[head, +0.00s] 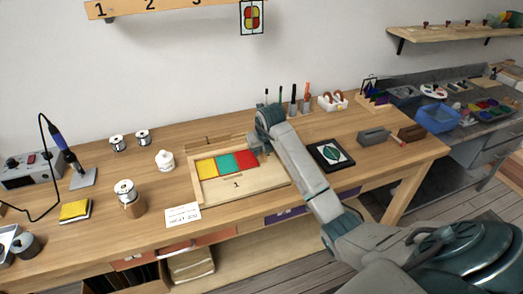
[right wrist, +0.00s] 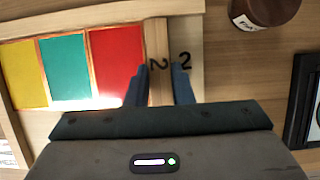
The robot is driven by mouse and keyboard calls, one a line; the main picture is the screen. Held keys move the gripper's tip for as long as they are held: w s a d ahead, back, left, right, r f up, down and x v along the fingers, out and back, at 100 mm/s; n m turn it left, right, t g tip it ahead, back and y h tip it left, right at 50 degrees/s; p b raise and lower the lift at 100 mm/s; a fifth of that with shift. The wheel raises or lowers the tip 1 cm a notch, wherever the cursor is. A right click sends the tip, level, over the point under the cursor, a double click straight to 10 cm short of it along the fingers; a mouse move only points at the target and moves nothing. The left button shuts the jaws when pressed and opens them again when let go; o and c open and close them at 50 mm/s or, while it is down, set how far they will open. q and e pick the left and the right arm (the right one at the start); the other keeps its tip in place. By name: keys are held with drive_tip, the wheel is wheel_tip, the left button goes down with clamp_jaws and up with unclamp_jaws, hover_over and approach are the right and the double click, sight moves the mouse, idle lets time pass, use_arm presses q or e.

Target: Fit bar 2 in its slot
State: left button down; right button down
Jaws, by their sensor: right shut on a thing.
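Bar 2 (right wrist: 157,40) is a pale wooden strip marked "2". My right gripper (right wrist: 160,88) is shut on it, one dark blue finger on each side. In the right wrist view the bar runs along the right edge of the red pane (right wrist: 116,60), beside the board's right border marked "2" (right wrist: 187,85). I cannot tell whether it is seated or just above the board. In the head view my right gripper (head: 264,152) is at the right side of the wooden board (head: 240,201) and mostly hides the bar. My left gripper is not in view.
Yellow (head: 207,168) and teal (head: 227,163) panes lie in the board beside the red one. A white jar (head: 165,160) and a paper card (head: 183,214) are to its left. A black-framed picture (head: 331,154) lies right of my arm. Pens and tools stand behind.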

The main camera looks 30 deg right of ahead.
drive_tip(key=shift+f+b, duration=0.3)
idle(0.6)
drive_tip(key=c, duration=0.7)
unclamp_jaws()
drive_tip(key=shift+r+p, duration=2.5)
drive_tip(key=shift+r, duration=1.05)
